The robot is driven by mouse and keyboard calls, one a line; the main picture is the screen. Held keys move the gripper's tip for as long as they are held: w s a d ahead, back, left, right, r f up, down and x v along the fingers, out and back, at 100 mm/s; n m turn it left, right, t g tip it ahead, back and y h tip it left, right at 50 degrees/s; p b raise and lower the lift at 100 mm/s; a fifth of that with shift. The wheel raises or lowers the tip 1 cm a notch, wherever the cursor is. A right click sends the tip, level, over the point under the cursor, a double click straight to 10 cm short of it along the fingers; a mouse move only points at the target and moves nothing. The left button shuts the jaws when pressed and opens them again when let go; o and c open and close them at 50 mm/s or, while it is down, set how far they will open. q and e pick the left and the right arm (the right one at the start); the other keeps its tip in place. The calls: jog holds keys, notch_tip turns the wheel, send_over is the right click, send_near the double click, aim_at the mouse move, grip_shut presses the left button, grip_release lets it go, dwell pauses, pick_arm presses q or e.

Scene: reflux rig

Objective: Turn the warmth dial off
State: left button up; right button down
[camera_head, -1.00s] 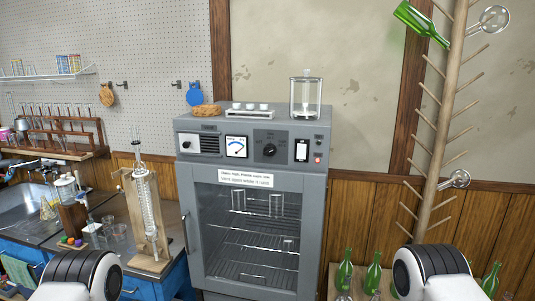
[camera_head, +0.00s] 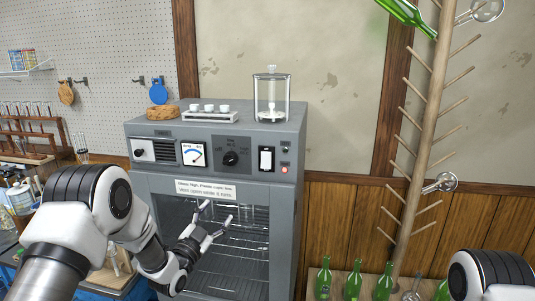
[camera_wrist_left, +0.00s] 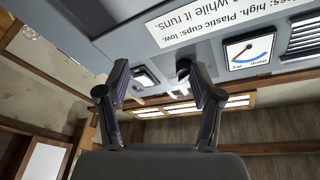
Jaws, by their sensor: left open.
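The warmth dial is a round black knob (camera_head: 231,158) on a dark plate, in the middle of the grey cabinet's front panel. My left gripper (camera_head: 217,211) is open and empty, in front of the cabinet's glass door, below the dial and apart from it. In the left wrist view the open fingers (camera_wrist_left: 157,78) point at the panel, which appears upside down. There the dial (camera_wrist_left: 183,68) is partly hidden by the right-hand finger. My right gripper is out of view; only part of my right arm shows at the lower right.
Left of the dial is a gauge (camera_head: 194,154); right of it are a rocker switch (camera_head: 266,159) and a red light (camera_head: 285,170). Green bottles (camera_head: 352,281) stand at the right.

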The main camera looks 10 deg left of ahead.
pick_arm(q)
jog(key=t, duration=0.1)
send_near(229, 163)
jog(key=w, duration=0.3)
jog(key=r+p, duration=0.1)
jog(key=p, duration=0.1)
jog(key=x, duration=0.2)
jog(key=p+x, duration=0.1)
jog(key=x, duration=0.1)
jog(key=p+x, duration=0.1)
jog(key=x, duration=0.2)
jog(key=shift+w+d+f, duration=0.1)
jog(key=shift+d+f, duration=0.05)
jog(key=shift+f, duration=0.25)
jog(key=shift+s+a+r+t, duration=0.15)
jog(key=shift+s+a+t, duration=0.05)
jog(key=shift+s+t, duration=0.1)
jog(key=c, duration=1.2)
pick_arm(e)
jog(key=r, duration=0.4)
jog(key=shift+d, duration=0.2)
